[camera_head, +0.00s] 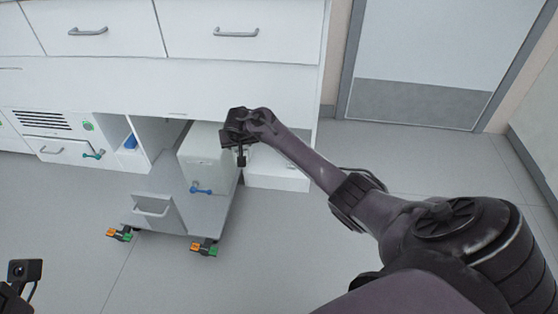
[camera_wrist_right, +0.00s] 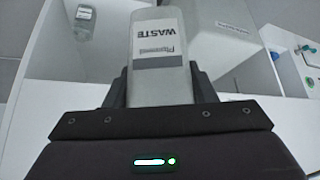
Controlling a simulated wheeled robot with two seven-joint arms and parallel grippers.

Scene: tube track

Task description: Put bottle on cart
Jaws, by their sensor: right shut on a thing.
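My right gripper (camera_head: 240,156) reaches in above the right side of the low grey cart (camera_head: 165,196). In the right wrist view its fingers are closed on both sides of a pale grey bottle (camera_wrist_right: 160,75). The bottle's label, with WASTE on it, reads upside down there. In the head view I cannot tell whether the bottle touches the cart, because the gripper covers that spot. A pale boxy container (camera_head: 205,155) with a blue tap stands on the cart, just left of the gripper. Only a dark part of my left arm with its camera shows at the lower left; its fingers are outside the picture.
The cart has orange and green casters (camera_head: 204,247) and a front handle (camera_head: 151,208). It is partly under a white bench (camera_head: 170,75) with drawers. A second blue tap (camera_head: 93,154) is at the left. Open grey floor (camera_head: 270,260) lies in front, and a door stands behind.

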